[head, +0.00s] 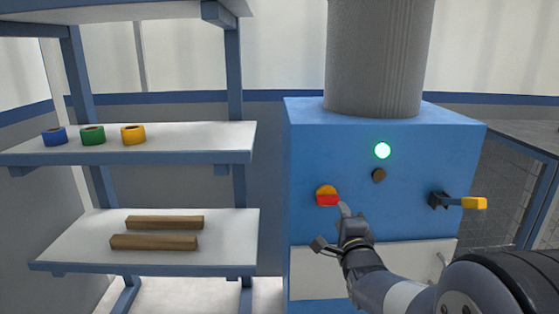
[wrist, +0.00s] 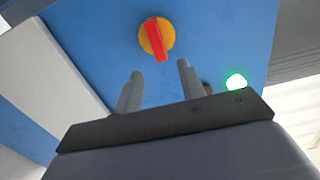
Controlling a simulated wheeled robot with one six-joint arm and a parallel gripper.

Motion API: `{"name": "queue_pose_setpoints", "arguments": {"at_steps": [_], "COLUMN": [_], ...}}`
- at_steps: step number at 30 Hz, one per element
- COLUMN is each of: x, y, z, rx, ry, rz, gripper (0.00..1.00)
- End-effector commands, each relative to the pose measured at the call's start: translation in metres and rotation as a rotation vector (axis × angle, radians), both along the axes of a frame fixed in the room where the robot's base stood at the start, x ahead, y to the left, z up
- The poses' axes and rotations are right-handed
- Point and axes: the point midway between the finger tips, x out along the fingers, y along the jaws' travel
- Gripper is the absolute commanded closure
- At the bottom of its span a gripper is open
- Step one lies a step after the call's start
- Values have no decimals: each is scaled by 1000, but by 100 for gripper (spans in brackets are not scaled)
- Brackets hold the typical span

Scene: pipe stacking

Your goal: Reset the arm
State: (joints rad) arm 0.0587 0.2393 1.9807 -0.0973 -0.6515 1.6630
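My gripper (head: 334,226) is raised in front of the blue machine, just below the red and yellow rotary knob (head: 327,197). In the wrist view its two grey fingers (wrist: 158,88) stand apart with nothing between them. The knob (wrist: 155,38) lies beyond the fingertips in that view, apart from them as far as I can tell. My arm runs from the lower right of the head view up to the gripper.
The blue machine (head: 303,150) has a lit green lamp (head: 382,150), a dark button (head: 379,175) and a yellow-handled lever (head: 473,203). A shelf unit (head: 200,158) at left holds three tape rolls (head: 93,136) and two brown bars (head: 154,242). A grey column (head: 375,60) tops the machine.

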Motion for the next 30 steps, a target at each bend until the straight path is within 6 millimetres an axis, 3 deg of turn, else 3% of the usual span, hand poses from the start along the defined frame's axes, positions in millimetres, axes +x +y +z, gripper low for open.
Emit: {"name": "queue_pose_setpoints", "arguments": {"at_steps": [6, 12, 30], "x": [36, 57, 58], "y": [0, 0, 0], "z": [-2, -1, 1], "rx": [0, 0, -9], "ry": [0, 0, 0], "rz": [0, 0, 0], "gripper": [62, 62, 62]}}
